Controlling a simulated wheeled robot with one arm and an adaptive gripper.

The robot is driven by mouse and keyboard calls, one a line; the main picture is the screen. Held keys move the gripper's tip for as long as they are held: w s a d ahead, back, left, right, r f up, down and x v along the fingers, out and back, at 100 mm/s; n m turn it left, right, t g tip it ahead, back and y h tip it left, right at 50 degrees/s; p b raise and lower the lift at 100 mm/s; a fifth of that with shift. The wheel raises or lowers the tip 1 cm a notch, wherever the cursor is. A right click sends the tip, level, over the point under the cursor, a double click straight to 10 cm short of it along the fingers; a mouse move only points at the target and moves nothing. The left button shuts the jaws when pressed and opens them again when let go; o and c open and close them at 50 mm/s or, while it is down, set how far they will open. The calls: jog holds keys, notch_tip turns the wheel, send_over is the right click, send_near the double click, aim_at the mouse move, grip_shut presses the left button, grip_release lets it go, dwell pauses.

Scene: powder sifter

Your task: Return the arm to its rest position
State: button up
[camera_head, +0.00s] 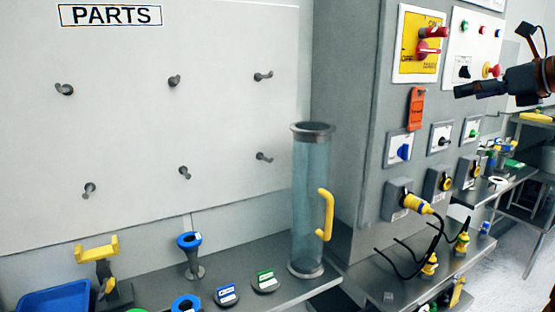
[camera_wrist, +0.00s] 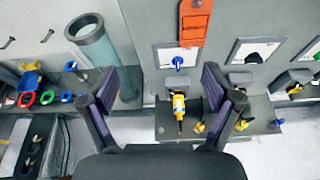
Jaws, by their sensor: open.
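My gripper (camera_head: 480,90) is at the upper right of the head view, in front of the grey control cabinet (camera_head: 345,100). It holds nothing there. In the wrist view my gripper (camera_wrist: 160,84) shows its two dark fingers spread wide with an empty gap between them. The fingers appear apart from all of these, though the exact distance is hard to tell.
A clear tube (camera_head: 311,200) with a yellow handle stands upright on the grey shelf (camera_head: 240,285). A PARTS board (camera_head: 130,130) with several bare pegs is behind it. Plugged cables (camera_head: 425,250) hang on the lower cabinet. Benches (camera_head: 530,180) stand at the right.

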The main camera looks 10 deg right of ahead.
jog(key=w+a+r+m+t+h, duration=0.3)
jog(key=w+r+m+t, duration=0.15)
jog(key=r+m, duration=0.4)
jog(key=w+a+r+m+t+h, duration=0.3)
jog(key=w+r+m+t, duration=0.15)
jog(key=r+m, duration=0.4)
notch_tip(320, 180, down, 25)
jog(key=s+a+m+g+h, duration=0.25)
jog(key=m+g+h, duration=0.55)
jog(key=m, duration=0.9)
jog(key=s+a+f+m+g+y, duration=0.1)
jog(key=s+a+f+g+y, duration=0.15)
jog(key=f, duration=0.35)
jog(key=s+a+f+m+g+y, duration=0.1)
jog(key=s+a+f+m+g, duration=0.15)
jog(key=f, duration=0.45)
jog(key=s+a+f+g+y, duration=0.4)
jog(key=s+a+f+g, duration=0.2)
jog(key=s+a+f, duration=0.85)
jog(key=s+a+f+g+y, duration=0.1)
jog(key=s+a+f+g, duration=0.1)
jog(key=s, duration=0.6)
jog(key=s+a+f+m+g+y, duration=0.1)
jog(key=s+a+f+g, duration=0.2)
jog(key=s, duration=0.6)
notch_tip(320, 180, down, 4)
jog(key=shift+a+r, duration=0.2)
jog(key=shift+a, duration=0.95)
